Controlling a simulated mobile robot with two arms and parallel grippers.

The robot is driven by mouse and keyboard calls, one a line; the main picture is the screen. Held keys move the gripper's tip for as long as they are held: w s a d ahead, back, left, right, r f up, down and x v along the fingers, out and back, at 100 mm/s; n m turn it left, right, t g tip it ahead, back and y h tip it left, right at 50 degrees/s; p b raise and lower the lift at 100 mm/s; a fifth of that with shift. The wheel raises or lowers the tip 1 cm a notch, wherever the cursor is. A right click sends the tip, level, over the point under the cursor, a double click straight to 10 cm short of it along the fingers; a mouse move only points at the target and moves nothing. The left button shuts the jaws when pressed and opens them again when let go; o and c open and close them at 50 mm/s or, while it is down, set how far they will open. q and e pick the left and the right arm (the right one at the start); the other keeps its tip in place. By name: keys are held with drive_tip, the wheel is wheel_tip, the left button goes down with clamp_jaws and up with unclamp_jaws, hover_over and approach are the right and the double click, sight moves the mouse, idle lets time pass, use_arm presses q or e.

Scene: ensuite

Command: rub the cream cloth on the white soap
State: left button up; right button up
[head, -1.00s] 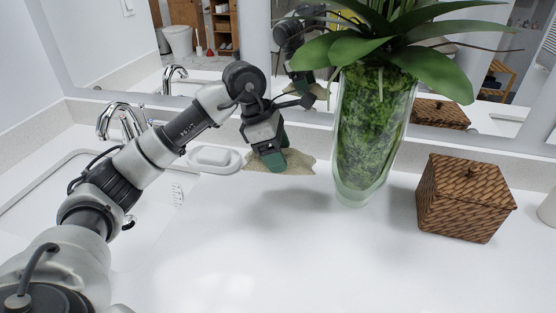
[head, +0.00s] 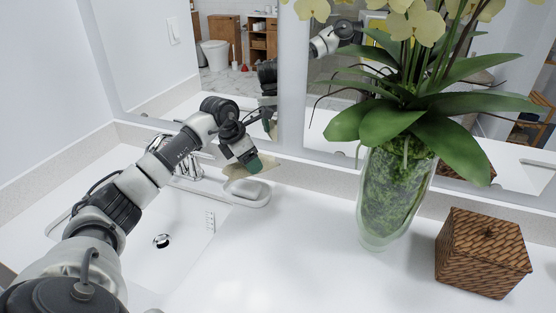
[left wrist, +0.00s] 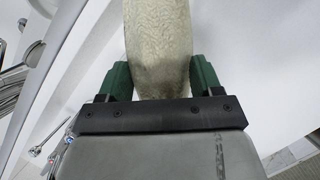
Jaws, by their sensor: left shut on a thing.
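The cream cloth (head: 235,171) hangs from my left gripper (head: 250,164), which is shut on it. In the left wrist view the cloth (left wrist: 158,45) rises between the green fingers of the left gripper (left wrist: 160,78). The white soap dish (head: 250,198) stands on the counter beside the sink, below the cloth and gripper. The white soap is hard to tell from the dish, and the cloth and gripper partly cover that spot. I cannot tell whether the cloth touches the soap. My right gripper is not in view.
The white sink (head: 165,225) with its chrome faucet (head: 190,160) is to the left. A glass vase (head: 392,200) with an orchid and a wicker box (head: 483,255) stand to the right. The mirror is behind. The front middle counter is clear.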

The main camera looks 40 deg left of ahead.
use_arm(q)
drive_tip(key=shift+s+a+n, duration=0.15)
drive_tip(key=shift+a+n, duration=0.15)
drive_tip(key=shift+a, duration=0.75)
drive_tip(key=shift+a+f, duration=0.1)
drive_tip(key=shift+f, duration=0.15)
drive_tip(key=b, duration=0.4)
hover_over(249, 184)
drive_tip(key=s, duration=0.1)
drive_tip(key=f, duration=0.4)
drive_tip(key=shift+s+a+f, duration=0.15)
drive_tip(key=shift+a+f, duration=0.1)
drive_tip(key=shift+f, duration=0.55)
drive_tip(key=shift+f+b, duration=0.4)
drive_tip(key=shift+f, duration=0.15)
drive_tip(key=shift+r, duration=0.1)
drive_tip(key=shift+r+p, duration=2.55)
drive_tip(key=shift+r, duration=0.95)
